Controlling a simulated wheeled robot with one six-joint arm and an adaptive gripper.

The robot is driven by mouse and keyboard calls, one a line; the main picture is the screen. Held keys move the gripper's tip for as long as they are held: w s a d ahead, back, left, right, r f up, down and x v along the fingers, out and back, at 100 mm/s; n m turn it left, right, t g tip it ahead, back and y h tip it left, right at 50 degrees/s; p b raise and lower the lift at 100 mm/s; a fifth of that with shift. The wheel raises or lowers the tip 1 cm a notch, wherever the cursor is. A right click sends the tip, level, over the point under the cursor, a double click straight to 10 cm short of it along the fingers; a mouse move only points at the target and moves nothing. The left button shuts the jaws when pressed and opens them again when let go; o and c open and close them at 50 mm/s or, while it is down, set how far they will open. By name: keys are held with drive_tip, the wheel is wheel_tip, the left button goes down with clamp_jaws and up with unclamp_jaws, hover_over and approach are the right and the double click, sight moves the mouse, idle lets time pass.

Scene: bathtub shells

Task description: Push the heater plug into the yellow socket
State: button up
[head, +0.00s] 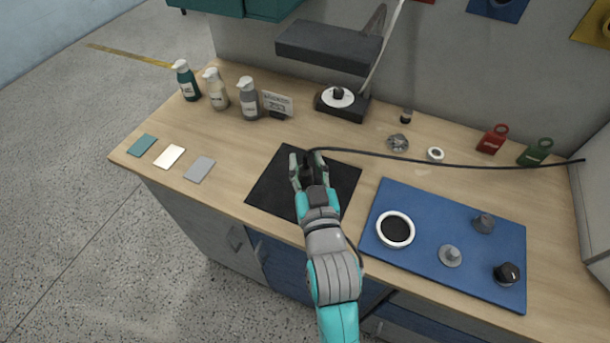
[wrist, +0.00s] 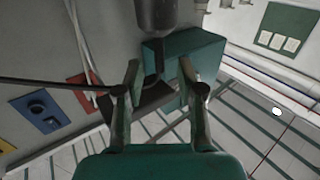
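My gripper (head: 308,164) is over the black mat (head: 270,189) in the head view, with a dark piece between its fingers that I take for the heater plug. In the wrist view the gripper (wrist: 160,72) has its fingers on either side of the plug's thin neck, and the dark plug body (wrist: 157,13) is cut off by the top edge. The exact contact is hard to see. A black cable (head: 470,158) runs right from the gripper. The yellow socket (head: 592,25) is on the wall at the top right, partly out of frame.
A blue socket (head: 497,8) is on the wall left of the yellow one. A dark shelf (head: 328,47) juts out above a black box with a white disc (head: 336,98). A blue mat (head: 400,270) with several small parts lies right. Bottles (head: 216,90) stand left.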

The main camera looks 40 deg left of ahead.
drive_tip(key=shift+x, duration=1.1)
clamp_jaws()
